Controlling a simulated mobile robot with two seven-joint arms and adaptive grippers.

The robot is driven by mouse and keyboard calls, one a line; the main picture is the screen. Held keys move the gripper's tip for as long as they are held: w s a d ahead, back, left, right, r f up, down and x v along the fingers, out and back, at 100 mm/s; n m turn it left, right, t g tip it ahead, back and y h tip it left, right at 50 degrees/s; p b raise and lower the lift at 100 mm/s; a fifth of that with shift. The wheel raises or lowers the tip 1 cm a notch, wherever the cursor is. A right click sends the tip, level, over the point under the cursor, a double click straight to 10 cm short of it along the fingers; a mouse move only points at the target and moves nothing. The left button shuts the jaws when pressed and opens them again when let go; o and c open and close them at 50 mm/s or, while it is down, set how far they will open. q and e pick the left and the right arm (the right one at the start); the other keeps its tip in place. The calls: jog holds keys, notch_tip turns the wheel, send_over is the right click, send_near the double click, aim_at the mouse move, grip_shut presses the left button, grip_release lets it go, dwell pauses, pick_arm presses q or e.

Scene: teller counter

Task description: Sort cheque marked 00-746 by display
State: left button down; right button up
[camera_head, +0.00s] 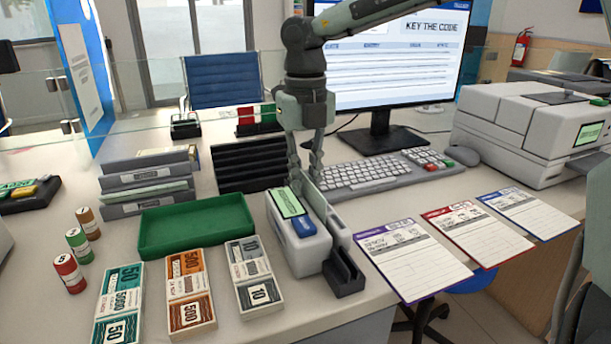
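My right gripper (307,176) points down, its fingers apart, at the back of a white cheque reader (300,248). The reader has a small lit green display (287,203), too small to read, and a blue part below it. An upright plate stands along its right side. I cannot make out a cheque between the fingers, nor the mark 00-746. The monitor (400,62) reads "KEY THE CODE" above several lines. A grey keyboard (368,177) with a keypad (428,159) lies in front of it. Three sheets lie at the right: purple-headed (412,262), red-headed (478,236) and blue-headed (532,213). My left gripper is out of view.
A green tray (195,226), grey stacked trays (148,182) and a black rack (248,164) stand left of the reader. A black holder (344,272) adjoins the reader. A printer (530,125) stands back right.

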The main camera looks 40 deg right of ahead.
aim_at(305, 175)
grip_shut()
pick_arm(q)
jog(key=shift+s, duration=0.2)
